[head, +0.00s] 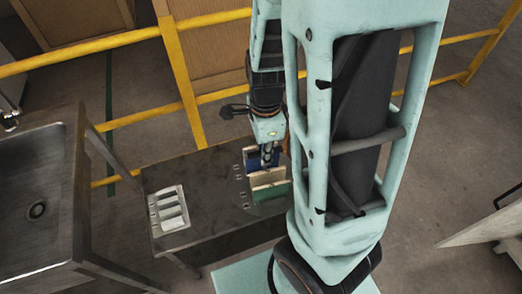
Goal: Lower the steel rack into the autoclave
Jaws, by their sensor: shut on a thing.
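My gripper (267,156) points down over the right part of a dark bench. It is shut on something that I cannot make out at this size. Close around its fingertips are a blue piece (251,155), a cream flat piece (267,177) and a green piece (271,191). I cannot tell which of these it touches. A pale grey holder (154,216) with several whitish blocks lies apart at the bench's left. I cannot pick out a steel rack or an autoclave for certain. My arm hides the bench's right end.
The dark bench (205,185) has bare room between the pale holder and my gripper. A metal sink (40,190) stands at the left. Yellow railing (181,80) runs behind the bench, with wooden panels (215,60) beyond. A pale slanted board (490,228) juts in at the right.

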